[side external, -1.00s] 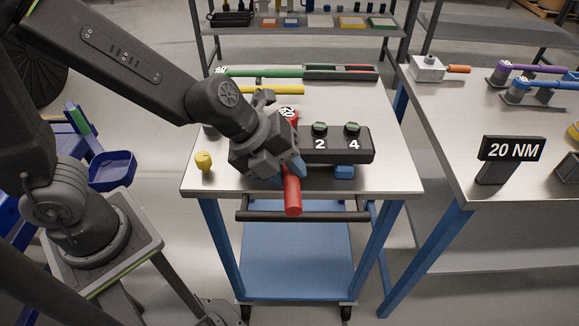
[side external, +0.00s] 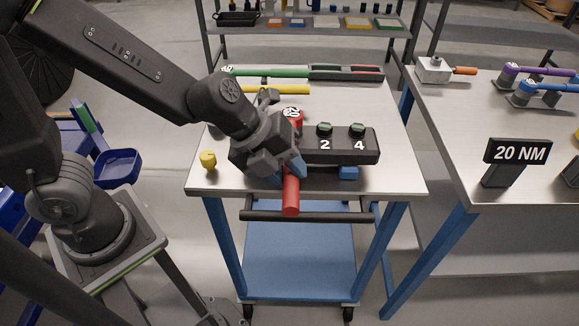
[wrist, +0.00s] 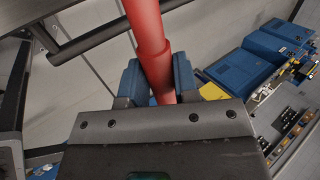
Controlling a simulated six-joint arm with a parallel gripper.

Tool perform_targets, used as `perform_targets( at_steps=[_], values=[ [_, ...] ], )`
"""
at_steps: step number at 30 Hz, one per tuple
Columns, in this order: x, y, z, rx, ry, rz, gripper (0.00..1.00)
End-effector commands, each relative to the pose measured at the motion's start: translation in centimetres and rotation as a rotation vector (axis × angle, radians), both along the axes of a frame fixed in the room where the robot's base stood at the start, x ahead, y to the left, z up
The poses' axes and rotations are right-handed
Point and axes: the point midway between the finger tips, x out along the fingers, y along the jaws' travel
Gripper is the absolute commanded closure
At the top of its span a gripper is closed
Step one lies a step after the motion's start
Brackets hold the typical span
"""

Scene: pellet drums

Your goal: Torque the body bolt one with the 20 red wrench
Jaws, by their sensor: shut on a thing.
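The red wrench (side external: 291,197) carries a 20 label on its round head (side external: 293,114). My gripper (side external: 289,172) is shut on its handle, which sticks out over the cart's front edge. In the wrist view, the red handle (wrist: 149,35) runs between the two blue fingers of my gripper (wrist: 157,85). The wrench head is at the block's left end. My gripper hides that end, and I cannot see bolt one or whether the head sits on it.
A green wrench (side external: 265,72) and a yellow wrench (side external: 290,90) lie behind on the cart top (side external: 400,178). A small yellow piece (side external: 208,158) stands at the left. The bench at right holds a 20 NM sign (side external: 518,152) and purple and blue wrenches (side external: 540,85).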

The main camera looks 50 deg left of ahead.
Motion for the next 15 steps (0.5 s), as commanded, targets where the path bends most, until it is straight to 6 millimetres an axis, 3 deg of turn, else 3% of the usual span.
perform_targets(
  at_steps=[15],
  values=[
    [-0.44,0.48,0.09,0.001,-0.005,-0.048,1.0]
  ],
)
